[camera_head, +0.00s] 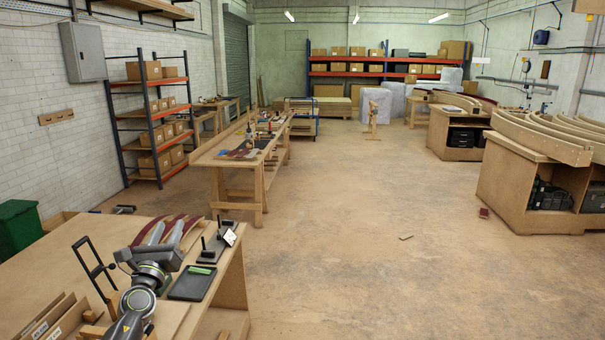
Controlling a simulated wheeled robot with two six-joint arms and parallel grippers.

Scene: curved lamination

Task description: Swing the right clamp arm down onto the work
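Curved strips (176,230), grey and dark red, lie on the near workbench (60,252). A black frame with a crossbar (95,268) stands tilted to their left. Small black upright pieces (205,247) stand to their right, beside a white-faced device (229,237). I cannot tell which piece is the right clamp arm. My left gripper (123,256) is at the near side of the strips, close to the black frame. Its fingers are small and dark, and my arm partly covers the strips' near ends. I cannot tell whether it touches anything. My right gripper is not in view.
A dark tray (192,283) with a green item lies right of my arm. Wooden pieces (48,318) lie at the bench's front left. A green bin (18,232) stands left. A long bench (225,152) stands beyond; the floor to the right is mostly clear.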

